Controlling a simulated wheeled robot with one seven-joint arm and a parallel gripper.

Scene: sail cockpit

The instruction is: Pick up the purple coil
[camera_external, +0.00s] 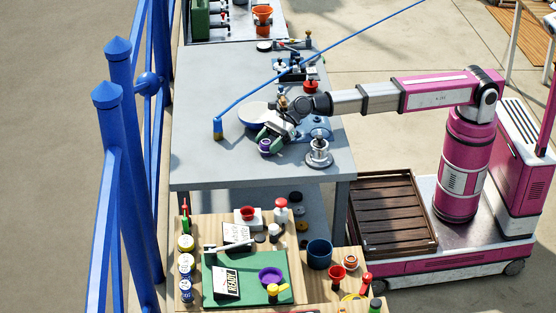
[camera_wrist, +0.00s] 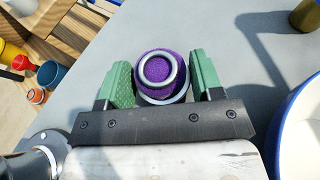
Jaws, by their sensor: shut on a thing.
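The purple coil (camera_external: 265,146) is at the grey table (camera_external: 210,140), near its front middle, with my gripper (camera_external: 268,138) around it. In the wrist view the coil (camera_wrist: 162,72) shows a purple body with a pale ring on top, between the two green fingers of my gripper (camera_wrist: 162,80). The fingers are shut on its sides. I cannot tell whether the coil touches the tabletop or hangs just above it.
A white, blue-rimmed dish (camera_external: 252,114) stands just behind my gripper. A silver stand (camera_external: 319,152) is close on the right. A cluttered wooden table (camera_external: 240,260) is in front; grey tabletop left is clear.

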